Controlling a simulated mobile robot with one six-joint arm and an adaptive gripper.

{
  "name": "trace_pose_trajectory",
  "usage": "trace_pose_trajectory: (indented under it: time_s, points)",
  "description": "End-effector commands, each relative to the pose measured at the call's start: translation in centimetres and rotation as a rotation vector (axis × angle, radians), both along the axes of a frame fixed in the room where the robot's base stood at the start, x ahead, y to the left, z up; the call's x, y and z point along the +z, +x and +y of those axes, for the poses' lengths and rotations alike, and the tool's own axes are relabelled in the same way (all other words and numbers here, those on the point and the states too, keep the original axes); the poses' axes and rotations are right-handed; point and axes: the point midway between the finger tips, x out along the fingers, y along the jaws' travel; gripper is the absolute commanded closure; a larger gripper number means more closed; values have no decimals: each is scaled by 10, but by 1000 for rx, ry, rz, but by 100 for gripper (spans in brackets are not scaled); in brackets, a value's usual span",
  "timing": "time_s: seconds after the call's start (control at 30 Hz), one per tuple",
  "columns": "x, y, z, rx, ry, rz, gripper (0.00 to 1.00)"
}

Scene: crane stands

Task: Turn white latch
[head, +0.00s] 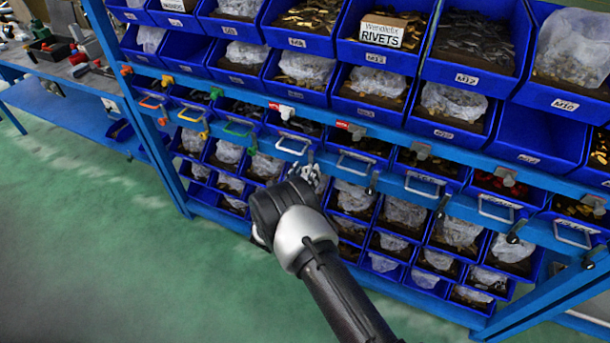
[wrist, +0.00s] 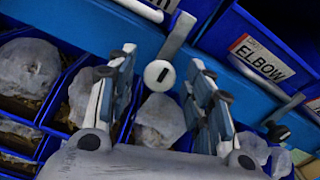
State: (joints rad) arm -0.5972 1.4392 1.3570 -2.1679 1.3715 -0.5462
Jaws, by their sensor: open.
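The lever slants up and to the right from the round end. My gripper (wrist: 159,62) is open, with one finger to the left of the latch and one to the right. No contact with either finger is visible. In the head view, my gripper (head: 312,176) is at the lower rail of the rack, and its fingers largely hide this latch. Another white latch (head: 286,111) sits on the rail above.
A black latch (head: 372,183) is on the same rail to the right; green (head: 252,149) and yellow (head: 204,134) ones are to the left. Drawers with metal handles (head: 354,163) lie above it, and blue bins (head: 350,198) below. The green floor (head: 90,240) at left is clear.

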Motion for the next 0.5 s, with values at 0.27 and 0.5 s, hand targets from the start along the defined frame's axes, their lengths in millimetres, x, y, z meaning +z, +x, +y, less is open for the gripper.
trace_pose_trajectory:
  time_s: [0.27, 0.5]
  points:
    - [0, 0, 0, 0, 0, 0, 56]
    - [0, 0, 0, 0, 0, 0, 72]
